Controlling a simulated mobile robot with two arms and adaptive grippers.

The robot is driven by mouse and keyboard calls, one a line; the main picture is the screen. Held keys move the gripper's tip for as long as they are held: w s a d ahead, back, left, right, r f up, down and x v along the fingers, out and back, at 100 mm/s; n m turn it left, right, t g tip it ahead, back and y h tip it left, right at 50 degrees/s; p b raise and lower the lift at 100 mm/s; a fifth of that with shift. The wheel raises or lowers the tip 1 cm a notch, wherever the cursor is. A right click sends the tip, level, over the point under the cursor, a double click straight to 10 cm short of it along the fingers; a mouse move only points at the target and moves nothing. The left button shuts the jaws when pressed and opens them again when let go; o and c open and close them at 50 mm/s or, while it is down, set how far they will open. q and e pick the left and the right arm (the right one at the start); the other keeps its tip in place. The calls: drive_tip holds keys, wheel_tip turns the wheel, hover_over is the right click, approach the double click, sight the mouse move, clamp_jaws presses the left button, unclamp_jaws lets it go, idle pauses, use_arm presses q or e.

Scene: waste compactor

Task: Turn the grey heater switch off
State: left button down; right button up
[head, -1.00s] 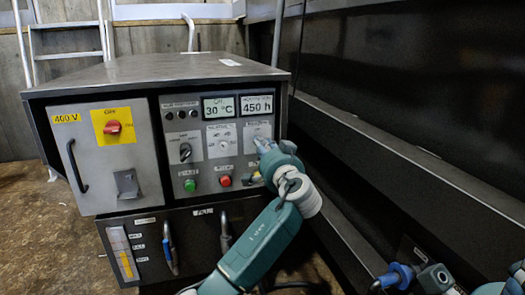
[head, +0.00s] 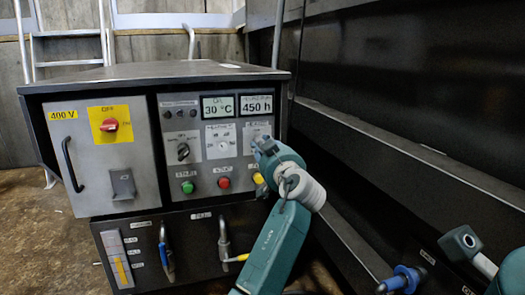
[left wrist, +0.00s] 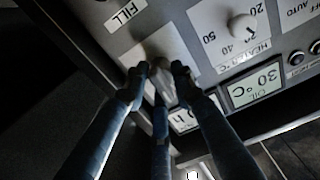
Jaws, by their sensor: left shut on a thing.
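The grey heater switch (left wrist: 161,68) is a small knob on a white plate, seen in the left wrist view. My left gripper (left wrist: 160,76) is shut on it, a finger on each side. In the head view, my left gripper (head: 262,146) sits at the right side of the control panel and hides the switch; only the top of its white plate (head: 257,129) shows. Which way the switch points cannot be told. My right gripper (head: 460,240) is partly in view at the lower right; its fingers are unclear.
The temperature dial (head: 221,142) is just left of the switch. Below are a green button (head: 188,187), a red button (head: 223,183) and a yellow one (head: 258,179). A red main switch (head: 110,125) is on the left door. A dark wall (head: 410,90) stands close on the right.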

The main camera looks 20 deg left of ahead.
use_arm(q)
drive_tip(key=shift+w+d+f, duration=0.1)
drive_tip(key=shift+d, duration=0.3)
drive_tip(key=c, duration=1.8)
unclamp_jaws()
drive_tip(key=shift+o, duration=0.8)
drive_tip(key=shift+d, duration=0.1)
drive_tip(key=shift+a+n, duration=0.25)
drive_tip(key=shift+n, duration=0.05)
drive_tip(key=shift+r, duration=0.2)
drive_tip(key=shift+r, duration=0.35)
wheel_tip(320, 180, up, 9)
drive_tip(key=shift+r, duration=0.1)
